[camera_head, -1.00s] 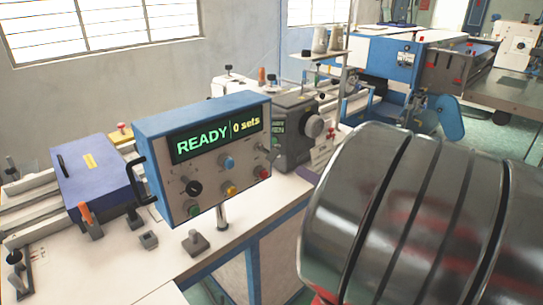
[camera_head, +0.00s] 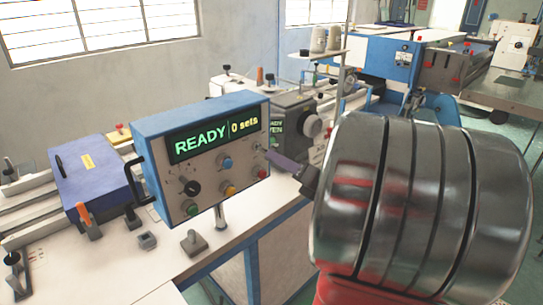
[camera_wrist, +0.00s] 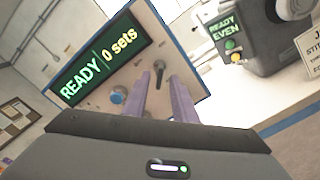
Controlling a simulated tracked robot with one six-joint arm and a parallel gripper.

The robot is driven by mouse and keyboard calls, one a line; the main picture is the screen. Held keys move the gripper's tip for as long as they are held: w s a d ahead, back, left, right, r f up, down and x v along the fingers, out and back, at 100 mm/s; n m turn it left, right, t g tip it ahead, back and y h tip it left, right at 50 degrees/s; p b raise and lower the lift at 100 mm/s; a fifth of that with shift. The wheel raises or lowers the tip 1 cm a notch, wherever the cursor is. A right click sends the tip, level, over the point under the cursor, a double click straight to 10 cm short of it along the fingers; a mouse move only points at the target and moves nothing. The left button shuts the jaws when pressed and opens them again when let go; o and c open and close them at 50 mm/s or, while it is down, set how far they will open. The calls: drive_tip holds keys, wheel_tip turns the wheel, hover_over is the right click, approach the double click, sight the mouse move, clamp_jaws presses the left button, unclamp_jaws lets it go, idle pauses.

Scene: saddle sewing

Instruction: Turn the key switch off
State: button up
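The blue and white control panel (camera_head: 165,160) stands on the machine's table, its display reading "READY 0 sets". In the wrist view a dark, upright key-like switch (camera_wrist: 160,72) sticks out of the panel, right of a blue button (camera_wrist: 118,95). My gripper (camera_wrist: 160,80) is open, its two purple fingers apart with the switch between them in the picture. I cannot tell whether they touch it. In the head view my gripper (camera_head: 275,156) is at the panel's right edge, and its finger hides that part of the face.
The panel also carries a black knob (camera_head: 191,187), yellow (camera_head: 229,189), red (camera_head: 263,172) and green (camera_head: 193,209) buttons. A grey sewing head (camera_head: 292,125) stands close behind on the right. A blue-purple box (camera_head: 90,175) lies to the left.

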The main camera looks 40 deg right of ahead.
sight(265, 151)
drive_tip(key=shift+w, duration=1.85)
clamp_jaws()
